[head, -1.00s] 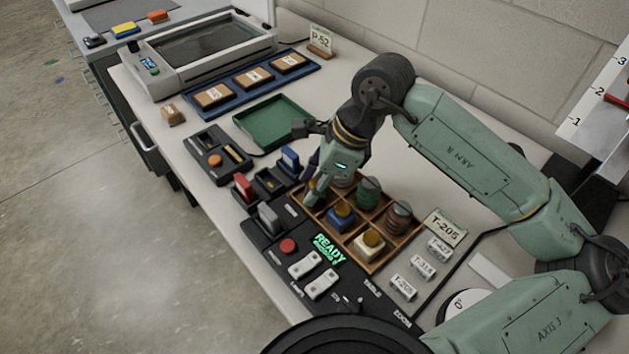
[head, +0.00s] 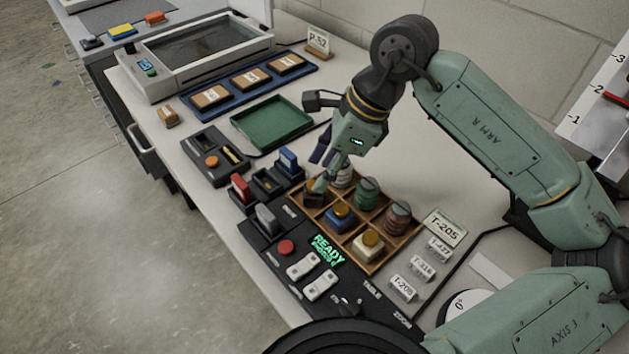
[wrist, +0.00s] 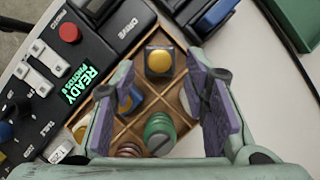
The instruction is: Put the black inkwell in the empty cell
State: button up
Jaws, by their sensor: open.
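The black inkwell (wrist: 158,65), dark with a gold cap, sits in the end cell of the wooden divided tray (wrist: 165,28) in the wrist view. In the head view the inkwell (head: 314,199) is mostly hidden behind a finger, in the tray's left corner cell. My gripper (wrist: 180,105) is open and empty, its purple-padded fingers apart above the tray. In the head view my gripper (head: 322,170) hangs just over that corner. The blue inkwell (head: 340,217) stands in the neighbouring cell. I see no clearly bare cell; the fingers hide parts of the tray.
A cream inkwell (head: 369,245), green reel (head: 366,193), brown reel (head: 398,218) and white reel (head: 343,176) fill other cells. A black control panel (head: 262,238) borders the tray in front. A green tray (head: 272,124) lies empty behind.

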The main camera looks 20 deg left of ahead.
jog(key=v, duration=0.6)
jog(key=shift+r, duration=0.4)
jog(key=shift+d, duration=0.1)
dwell(0.5)
